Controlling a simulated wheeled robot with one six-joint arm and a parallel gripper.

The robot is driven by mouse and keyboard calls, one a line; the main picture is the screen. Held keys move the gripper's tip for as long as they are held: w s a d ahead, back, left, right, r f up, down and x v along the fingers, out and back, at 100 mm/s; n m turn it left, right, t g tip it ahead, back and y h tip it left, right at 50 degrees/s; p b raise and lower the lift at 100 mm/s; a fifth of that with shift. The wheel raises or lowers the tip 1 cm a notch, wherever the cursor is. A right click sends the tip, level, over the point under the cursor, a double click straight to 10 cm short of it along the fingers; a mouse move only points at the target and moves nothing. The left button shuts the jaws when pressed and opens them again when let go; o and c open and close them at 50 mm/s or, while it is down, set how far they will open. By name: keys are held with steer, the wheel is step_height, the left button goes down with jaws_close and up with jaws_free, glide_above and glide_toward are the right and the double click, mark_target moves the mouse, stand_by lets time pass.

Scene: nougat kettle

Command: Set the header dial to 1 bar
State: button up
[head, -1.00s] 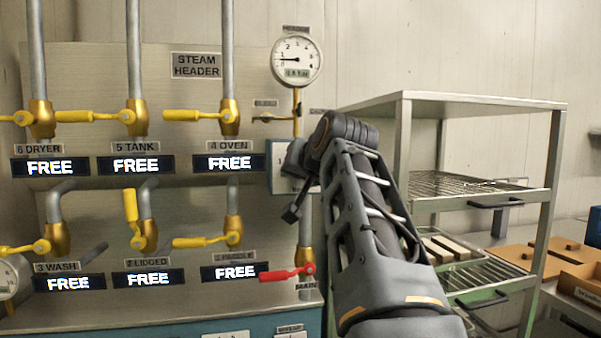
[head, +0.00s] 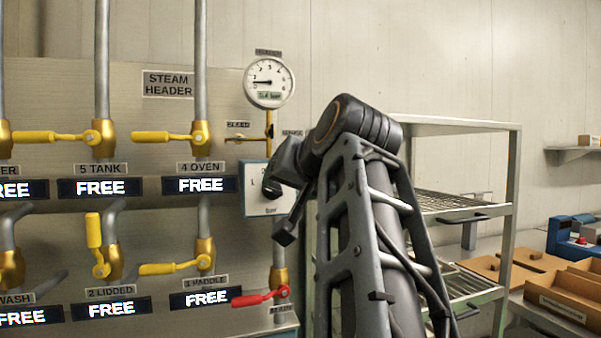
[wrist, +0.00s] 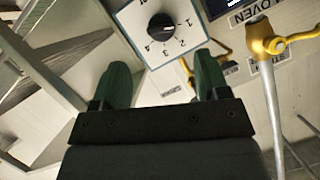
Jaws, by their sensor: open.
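The header dial is a black knob (wrist: 161,27) on a white, blue-edged plate marked with numbers such as 1 to 4. In the wrist view it appears upside down at the top. I cannot read its setting clearly. In the head view the plate (head: 254,207) sits below the gauge, with its right side partly hidden by my wrist. My gripper (wrist: 163,75) is open and empty, its two green fingers apart. The knob appears beyond and between them; I see no contact. The round header gauge (head: 269,82) has its needle pointing left.
A steam header panel (head: 60,90) carries yellow valve handles (head: 160,138), FREE displays and a red lever (head: 255,298) below the dial. A thin brass handle (head: 240,137) lies just above the dial plate. A metal rack (head: 515,165) stands right of my arm.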

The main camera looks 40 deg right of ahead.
steer(key=shift+v, duration=2.1)
